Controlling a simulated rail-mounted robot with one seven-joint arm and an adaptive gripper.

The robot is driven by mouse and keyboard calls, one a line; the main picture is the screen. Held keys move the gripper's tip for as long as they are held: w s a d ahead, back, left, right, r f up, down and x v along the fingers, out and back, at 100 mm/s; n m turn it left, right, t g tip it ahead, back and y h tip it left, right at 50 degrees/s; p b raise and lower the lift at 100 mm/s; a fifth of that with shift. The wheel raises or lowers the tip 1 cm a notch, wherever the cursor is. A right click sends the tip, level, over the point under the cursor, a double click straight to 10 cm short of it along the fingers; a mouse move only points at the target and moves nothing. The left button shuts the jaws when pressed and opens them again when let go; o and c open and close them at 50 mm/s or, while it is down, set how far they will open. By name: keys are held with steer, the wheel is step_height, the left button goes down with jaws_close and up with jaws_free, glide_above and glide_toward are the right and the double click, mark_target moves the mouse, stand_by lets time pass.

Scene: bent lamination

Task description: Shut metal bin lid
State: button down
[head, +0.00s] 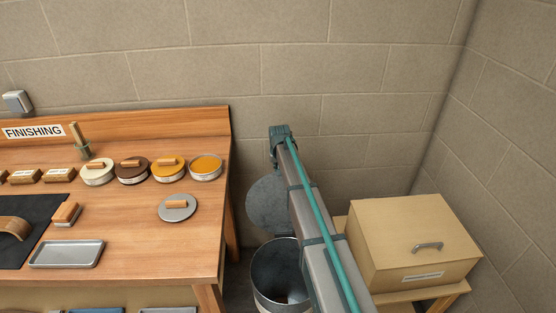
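The metal bin (262,289) is a grey round bin standing on the floor between the workbench and the small table at the right. Its mouth faces up and is uncovered. Its round grey lid (265,204) stands raised at the back of the bin, tilted up. My arm reaches in from the lower right, over the bin's right side, and covers part of the bin and the lid's right edge. The dark far end of the arm is above the lid, close to the wall. I cannot make out gripper fingers there, nor whether they touch the lid.
A beige box (411,233) with a handle sits on a small table at the right. The block wall (340,90) closes off the back.

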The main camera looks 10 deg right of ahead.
steer(key=s, duration=0.1)
steer(key=s+f+p, duration=0.1)
steer(key=s, duration=0.1)
steer(key=shift+s+a+f, duration=0.1)
steer(key=shift+s+a, duration=0.05)
steer(key=shift+s, duration=0.15)
stand_by(0.3)
